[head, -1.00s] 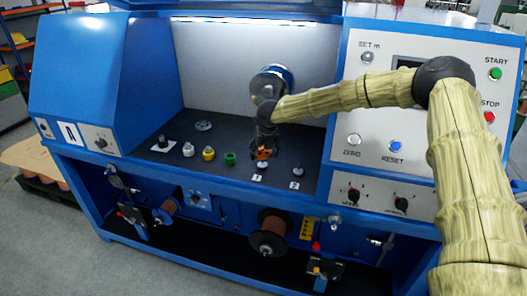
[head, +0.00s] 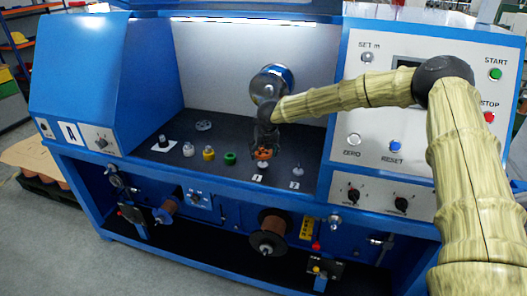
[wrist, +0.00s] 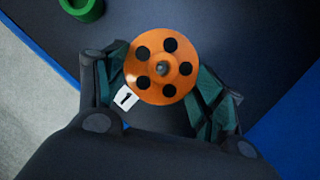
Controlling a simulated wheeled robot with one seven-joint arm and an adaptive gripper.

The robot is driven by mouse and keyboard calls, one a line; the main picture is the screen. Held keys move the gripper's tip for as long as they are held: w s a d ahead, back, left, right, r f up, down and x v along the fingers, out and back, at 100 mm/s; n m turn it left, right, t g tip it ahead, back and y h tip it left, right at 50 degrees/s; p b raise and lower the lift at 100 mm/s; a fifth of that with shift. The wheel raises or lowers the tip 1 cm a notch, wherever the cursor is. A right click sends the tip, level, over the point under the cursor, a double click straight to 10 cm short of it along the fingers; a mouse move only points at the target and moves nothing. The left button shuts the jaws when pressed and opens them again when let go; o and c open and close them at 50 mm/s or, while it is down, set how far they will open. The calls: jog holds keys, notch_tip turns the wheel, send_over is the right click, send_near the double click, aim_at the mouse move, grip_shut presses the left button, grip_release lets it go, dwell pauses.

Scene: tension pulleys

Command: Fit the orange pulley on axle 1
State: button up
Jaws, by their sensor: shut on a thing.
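The orange pulley (head: 263,153) is a flat disc with several dark round holes, shown face-on in the wrist view (wrist: 147,80). My gripper (head: 266,144) points down and is shut on it, with a dark green finger pad at each side. A grey round pin end shows in the pulley's centre hole in the wrist view. The pulley is directly over axle 1 (head: 262,166), whose pale base shows just below it. How far down the axle the pulley sits cannot be told. The label "1" (wrist: 125,98) lies beside it.
Axle 2 (head: 297,172) stands to the right with its label. A green pulley (head: 230,158), a yellow pulley (head: 208,153) and a white one (head: 188,149) stand to the left. The control panel (head: 372,130) rises close on the right.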

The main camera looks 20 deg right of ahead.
aim_at(264, 167)
jog(key=shift+f+b, duration=0.75)
jog(key=shift+f, duration=1.65)
dwell(0.9)
jog(key=shift+s+f, duration=0.15)
jog(key=shift+f, duration=0.15)
dwell(0.5)
jog(key=o, duration=1.2)
jog(key=shift+r, duration=0.15)
jog(key=v, duration=1.1)
jog(key=shift+r, duration=0.4)
